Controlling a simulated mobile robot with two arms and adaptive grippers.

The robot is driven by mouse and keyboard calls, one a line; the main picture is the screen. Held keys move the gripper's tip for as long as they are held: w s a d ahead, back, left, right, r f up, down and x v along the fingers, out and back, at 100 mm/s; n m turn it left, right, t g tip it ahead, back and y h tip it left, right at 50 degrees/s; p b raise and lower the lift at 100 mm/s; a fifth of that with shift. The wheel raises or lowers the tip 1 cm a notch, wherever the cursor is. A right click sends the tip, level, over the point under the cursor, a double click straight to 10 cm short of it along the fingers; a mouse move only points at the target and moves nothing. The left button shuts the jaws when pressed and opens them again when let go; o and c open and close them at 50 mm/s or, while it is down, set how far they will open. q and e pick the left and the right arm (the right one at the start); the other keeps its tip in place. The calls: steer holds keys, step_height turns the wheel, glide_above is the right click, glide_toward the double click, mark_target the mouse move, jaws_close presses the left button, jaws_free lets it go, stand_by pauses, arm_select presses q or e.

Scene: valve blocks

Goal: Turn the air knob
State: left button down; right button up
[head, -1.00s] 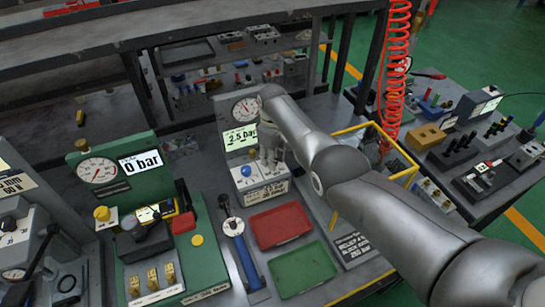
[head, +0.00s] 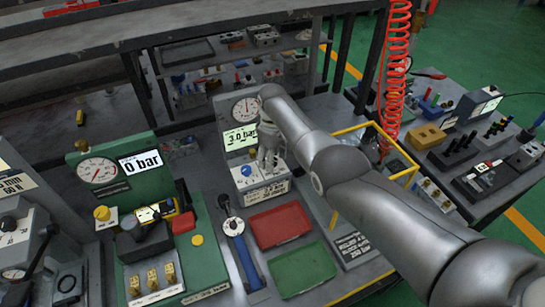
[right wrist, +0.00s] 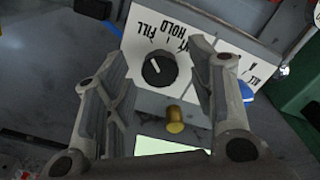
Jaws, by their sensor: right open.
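The black air knob (right wrist: 160,69) shows in the right wrist view on a white plate lettered FILL and HOLD. Its white mark points to the upper left of that picture, on the FILL side. My right gripper (right wrist: 158,70) is open, one finger on each side of the knob in the picture. I see no finger touching it; I cannot tell the height gap. In the head view my right gripper (head: 268,158) hides the knob. The gauge panel (head: 240,122) behind it reads 3.0 bar. My left gripper is not in view.
A blue button (head: 246,171) sits left of my right gripper. A brass fitting (right wrist: 175,120) lies close to the knob. Red (head: 280,226) and green (head: 303,270) trays lie in front. A green test unit (head: 140,162) reading 0 bar stands left.

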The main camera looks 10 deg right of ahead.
steer(key=shift+r, duration=0.1)
step_height(320, 180, up, 12)
stand_by(0.5)
stand_by(0.5)
